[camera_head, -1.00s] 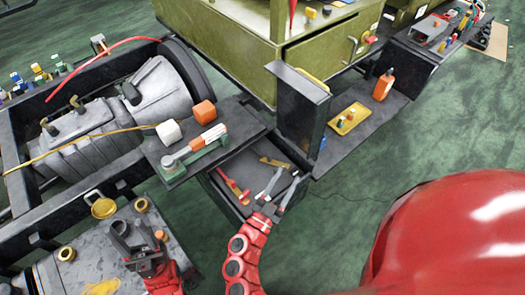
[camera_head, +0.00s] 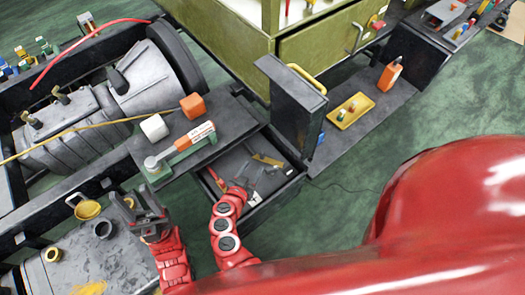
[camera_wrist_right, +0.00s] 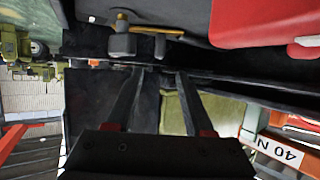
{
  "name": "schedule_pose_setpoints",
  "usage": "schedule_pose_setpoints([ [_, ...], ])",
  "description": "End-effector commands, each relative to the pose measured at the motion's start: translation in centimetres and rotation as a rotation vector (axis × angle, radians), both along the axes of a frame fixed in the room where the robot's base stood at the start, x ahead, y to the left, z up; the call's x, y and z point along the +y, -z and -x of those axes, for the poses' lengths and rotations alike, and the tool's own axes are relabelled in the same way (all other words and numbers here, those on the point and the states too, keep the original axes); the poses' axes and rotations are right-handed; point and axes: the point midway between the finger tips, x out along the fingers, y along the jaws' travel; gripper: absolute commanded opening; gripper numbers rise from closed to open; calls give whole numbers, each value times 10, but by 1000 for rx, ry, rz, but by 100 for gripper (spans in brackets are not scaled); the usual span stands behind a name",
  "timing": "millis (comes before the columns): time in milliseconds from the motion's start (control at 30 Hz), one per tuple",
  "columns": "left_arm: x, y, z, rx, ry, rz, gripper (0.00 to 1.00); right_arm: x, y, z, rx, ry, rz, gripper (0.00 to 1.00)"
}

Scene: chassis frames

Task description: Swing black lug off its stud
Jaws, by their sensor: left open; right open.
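Two stud-like terminals (camera_head: 62,95) with brass-coloured parts stand on the grey ribbed casing (camera_head: 85,118) at left in the head view. I cannot tell which part is the black lug. My left gripper (camera_head: 143,210) is open and empty, in front of the frame rail and right of the brass cups. My right gripper (camera_head: 258,180) is open and empty over the open drawer (camera_head: 282,190). In the right wrist view its two dark fingers (camera_wrist_right: 155,85) are apart with nothing between them. Beyond them shows a grey block with a brass top (camera_wrist_right: 122,38).
A shelf above the drawer bears a green tool with an orange handle (camera_head: 196,136), an orange cube (camera_head: 192,105) and a white cube (camera_head: 154,127). A label reading 40 N (camera_wrist_right: 277,151) shows in the wrist view. A yellow tray (camera_head: 350,110) lies at right.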

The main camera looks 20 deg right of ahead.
Motion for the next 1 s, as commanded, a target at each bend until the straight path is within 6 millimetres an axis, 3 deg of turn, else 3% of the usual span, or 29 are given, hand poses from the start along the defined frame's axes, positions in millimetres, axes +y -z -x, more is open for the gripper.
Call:
schedule_pose_setpoints([
  [100,0,-2,0,0,0,0,52,-18,8,-23,-4,1,4,52],
  [400,0,-1,0,0,0,0,52,-51,33,-61,0,2,3,52],
  [867,0,0,0,0,0,0,52,-61,38,-72,-2,4,1,52],
  [1000,0,0,0,0,0,0,52,-61,38,-72,-2,4,1,29],
])
